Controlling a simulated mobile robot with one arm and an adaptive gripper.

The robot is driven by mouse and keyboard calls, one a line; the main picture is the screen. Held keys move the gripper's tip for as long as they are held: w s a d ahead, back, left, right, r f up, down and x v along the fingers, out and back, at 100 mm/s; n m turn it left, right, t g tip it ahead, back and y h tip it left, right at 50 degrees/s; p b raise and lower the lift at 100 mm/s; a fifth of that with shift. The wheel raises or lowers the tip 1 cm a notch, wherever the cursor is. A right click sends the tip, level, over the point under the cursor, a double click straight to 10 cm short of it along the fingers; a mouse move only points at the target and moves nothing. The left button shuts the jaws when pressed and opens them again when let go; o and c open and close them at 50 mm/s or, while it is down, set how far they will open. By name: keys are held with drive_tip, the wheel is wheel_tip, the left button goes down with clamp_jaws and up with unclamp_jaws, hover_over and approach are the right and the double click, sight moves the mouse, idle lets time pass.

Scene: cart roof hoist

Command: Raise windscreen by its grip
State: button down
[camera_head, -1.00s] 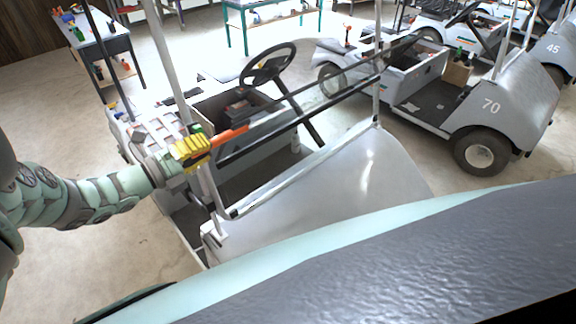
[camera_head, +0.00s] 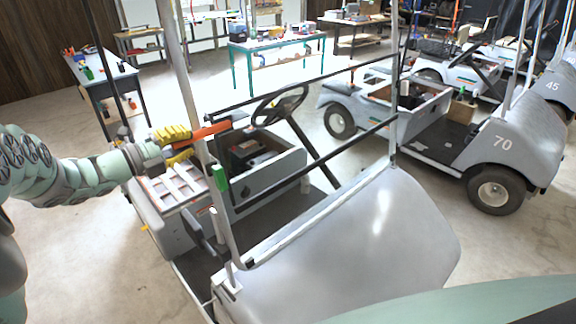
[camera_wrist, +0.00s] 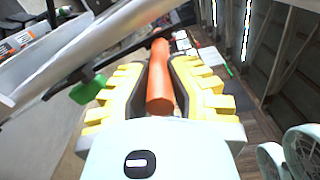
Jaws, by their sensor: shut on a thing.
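The windscreen is a clear pane with a black frame (camera_head: 290,88) at the front of the nearest grey cart. Its top rail stands well above the lower black rail (camera_head: 318,163). The orange grip (camera_head: 207,133) sticks out at the left end of the top rail, by the cart's left roof post. My gripper (camera_head: 178,142) with yellow fingers is shut on this grip from the left. In the wrist view the orange grip (camera_wrist: 160,88) lies between both yellow fingers (camera_wrist: 160,65). A green clip (camera_head: 220,178) sits on the left post below the grip; it also shows in the wrist view (camera_wrist: 88,89).
The pale roof post (camera_head: 177,60) rises close beside my gripper. The cart's steering wheel (camera_head: 280,104) is behind the windscreen. Another cart marked 70 (camera_head: 510,150) stands at right. Workbenches (camera_head: 275,45) stand at the back.

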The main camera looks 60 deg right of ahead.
drive_tip(key=shift+w+d, duration=0.15)
drive_tip(key=shift+w, duration=0.35)
drive_tip(key=shift+f, duration=0.1)
drive_tip(key=c, duration=0.8)
unclamp_jaws()
drive_tip(key=shift+c, duration=0.2)
drive_tip(key=v, duration=1.2)
